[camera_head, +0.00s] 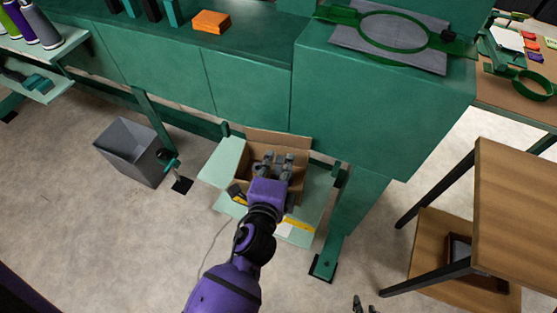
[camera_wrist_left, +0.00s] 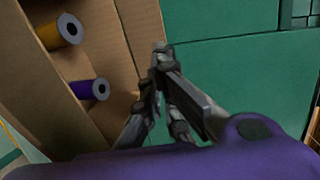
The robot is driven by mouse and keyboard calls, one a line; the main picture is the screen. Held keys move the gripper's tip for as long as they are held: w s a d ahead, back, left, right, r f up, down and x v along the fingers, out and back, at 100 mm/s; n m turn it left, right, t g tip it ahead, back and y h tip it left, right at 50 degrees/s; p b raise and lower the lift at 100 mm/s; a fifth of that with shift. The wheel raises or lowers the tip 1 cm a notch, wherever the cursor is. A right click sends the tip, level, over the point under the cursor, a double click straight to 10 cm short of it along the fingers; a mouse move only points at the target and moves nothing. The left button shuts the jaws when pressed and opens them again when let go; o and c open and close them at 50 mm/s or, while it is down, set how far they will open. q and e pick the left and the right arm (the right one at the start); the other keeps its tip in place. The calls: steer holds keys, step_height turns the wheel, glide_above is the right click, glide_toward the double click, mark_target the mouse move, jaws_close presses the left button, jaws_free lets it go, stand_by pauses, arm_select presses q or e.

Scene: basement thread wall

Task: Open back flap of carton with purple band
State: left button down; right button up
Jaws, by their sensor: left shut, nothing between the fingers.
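The brown cardboard carton (camera_head: 243,168) sits on a pale green shelf below the green machine bench. Its back flap (camera_head: 278,138) shows as a raised strip at the far side, near the bench front. No purple band shows on the carton; my arm hides much of its near side. My left gripper (camera_head: 274,161) is shut and empty, over the carton's opening and near the back flap. In the left wrist view the gripper (camera_wrist_left: 160,60) lies beside a cardboard flap (camera_wrist_left: 142,30). Inside the carton are a yellow spool (camera_wrist_left: 58,32) and a purple spool (camera_wrist_left: 90,89).
The pale green shelf (camera_head: 222,160) also bears a yellow strip (camera_head: 299,223). A grey bin (camera_head: 131,152) stands on the floor at left. The bench (camera_head: 380,110) rises close behind the carton. A wooden table (camera_head: 515,200) stands at right. Dark fingertips, likely my right gripper (camera_head: 364,304), show at the bottom edge.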

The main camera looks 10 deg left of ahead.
arm_select(q)
glide_toward(289, 123)
step_height(289, 123, down, 2)
steer(key=shift+f, duration=0.1)
steer(key=shift+x, duration=0.8)
arm_select(e)
steer(key=shift+w, duration=0.25)
arm_select(q)
steer(key=shift+w, duration=0.1)
arm_select(e)
steer(key=shift+r, duration=0.1)
